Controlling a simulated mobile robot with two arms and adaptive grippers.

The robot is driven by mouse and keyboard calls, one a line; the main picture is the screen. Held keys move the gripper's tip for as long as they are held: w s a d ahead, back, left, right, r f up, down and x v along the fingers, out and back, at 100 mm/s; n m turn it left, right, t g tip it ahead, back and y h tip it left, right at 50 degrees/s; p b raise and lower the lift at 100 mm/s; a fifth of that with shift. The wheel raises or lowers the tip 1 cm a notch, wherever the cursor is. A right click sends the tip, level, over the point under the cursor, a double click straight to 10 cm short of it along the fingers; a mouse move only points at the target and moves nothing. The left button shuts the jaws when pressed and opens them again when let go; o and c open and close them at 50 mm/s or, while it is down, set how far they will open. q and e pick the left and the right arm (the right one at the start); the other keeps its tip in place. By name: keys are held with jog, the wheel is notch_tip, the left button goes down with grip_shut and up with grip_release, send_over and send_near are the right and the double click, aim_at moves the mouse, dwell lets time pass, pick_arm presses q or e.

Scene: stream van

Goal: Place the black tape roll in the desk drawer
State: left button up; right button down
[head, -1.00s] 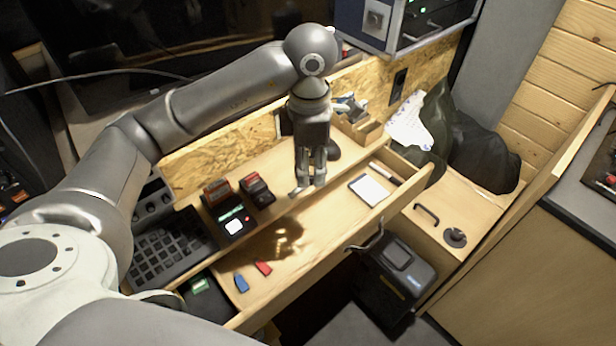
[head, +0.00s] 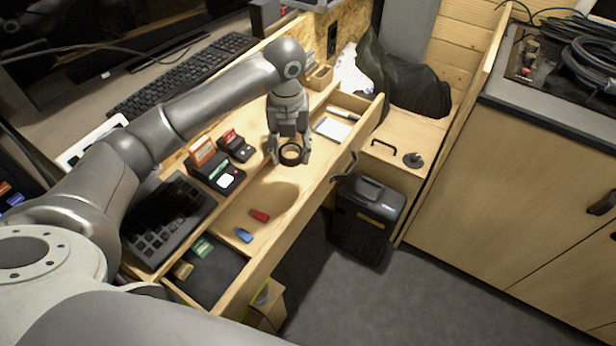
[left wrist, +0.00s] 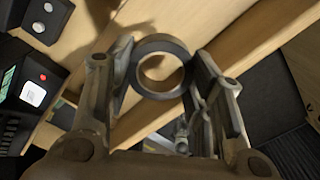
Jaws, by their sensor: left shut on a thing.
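The black tape roll (head: 291,154) is held between the fingers of my left gripper (head: 290,152). In the left wrist view the roll (left wrist: 161,66) sits between both fingers of the gripper (left wrist: 163,80), with its open ring facing the camera. The gripper points down and holds the roll above the open desk drawer (head: 297,208). A round shadow lies on the drawer floor below. The drawer holds a blue stick (head: 243,235), a red stick (head: 260,216), a white notepad (head: 333,129) and a pen. My right gripper is not in view.
Card readers (head: 214,170) and a black keypad (head: 167,220) stand on the desk behind the drawer. A black bin (head: 367,222) stands on the floor in front. The drawer's middle floor is clear. A wooden cabinet (head: 530,165) is at the right.

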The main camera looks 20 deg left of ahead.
aim_at(293, 185)
pick_arm(q)
notch_tip(293, 185, down, 10)
jog(key=shift+f+p, duration=0.15)
jog(key=shift+p, duration=0.15)
jog(key=shift+f, duration=0.1)
jog(key=o, duration=1)
notch_tip(293, 185, up, 12)
jog(key=shift+b, duration=0.4)
dwell(0.3)
